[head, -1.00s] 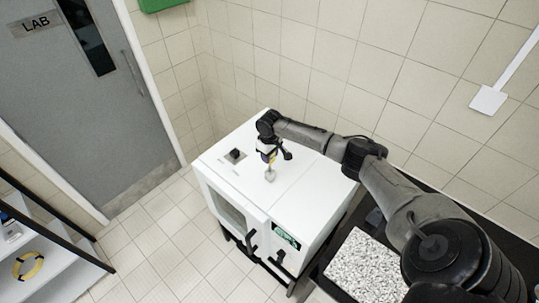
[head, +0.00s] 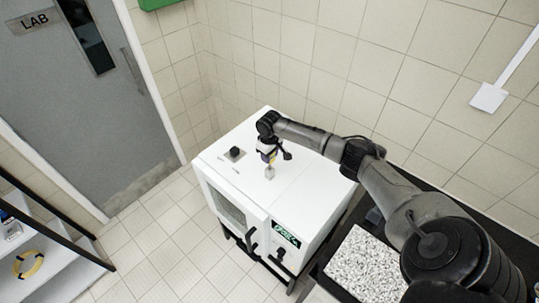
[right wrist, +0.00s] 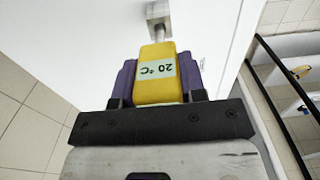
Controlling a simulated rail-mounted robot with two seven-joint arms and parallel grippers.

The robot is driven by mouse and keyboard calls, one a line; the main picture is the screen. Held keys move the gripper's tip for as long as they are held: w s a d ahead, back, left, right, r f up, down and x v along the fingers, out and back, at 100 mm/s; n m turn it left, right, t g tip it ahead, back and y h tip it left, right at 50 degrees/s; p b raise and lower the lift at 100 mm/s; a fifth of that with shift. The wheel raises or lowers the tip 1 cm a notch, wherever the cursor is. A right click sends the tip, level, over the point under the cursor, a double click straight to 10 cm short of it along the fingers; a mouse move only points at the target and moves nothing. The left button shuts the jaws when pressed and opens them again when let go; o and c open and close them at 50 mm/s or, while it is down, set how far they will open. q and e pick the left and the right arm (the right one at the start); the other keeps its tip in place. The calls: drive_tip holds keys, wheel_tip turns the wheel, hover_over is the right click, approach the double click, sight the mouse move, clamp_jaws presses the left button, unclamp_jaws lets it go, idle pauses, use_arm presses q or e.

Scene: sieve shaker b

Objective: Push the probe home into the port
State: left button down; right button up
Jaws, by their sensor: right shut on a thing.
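The probe is a yellow block (right wrist: 156,88) with a "20 °C" label that appears upside down in the right wrist view. A short metal stem at its far end reaches the port, a small metal block (right wrist: 159,14) on the white cabinet. How deep the stem sits in it cannot be told. My right gripper (right wrist: 157,67) is shut on the probe, with purple finger pads on both sides of it. In the head view my right gripper (head: 268,154) is above the cabinet top, and the port (head: 269,172) shows just below it. My left gripper is out of view.
The white cabinet (head: 222,178) has a black knob (head: 235,153) on its top and a dark handle (head: 251,241) and display (head: 286,234) on its front. A speckled slab (head: 362,263) lies to the right. Tiled walls stand close behind the cabinet.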

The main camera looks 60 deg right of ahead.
sight(269, 170)
drive_tip(key=shift+f, duration=0.15)
drive_tip(key=shift+f+b, duration=0.3)
drive_tip(key=shift+f, duration=0.1)
drive_tip(key=shift+f, duration=0.35)
drive_tip(key=shift+f, duration=0.2)
idle(0.6)
drive_tip(key=shift+f+b, duration=0.3)
drive_tip(key=shift+b, duration=0.1)
drive_tip(key=shift+f, duration=0.6)
drive_tip(key=shift+b, duration=0.3)
drive_tip(key=shift+f, duration=0.5)
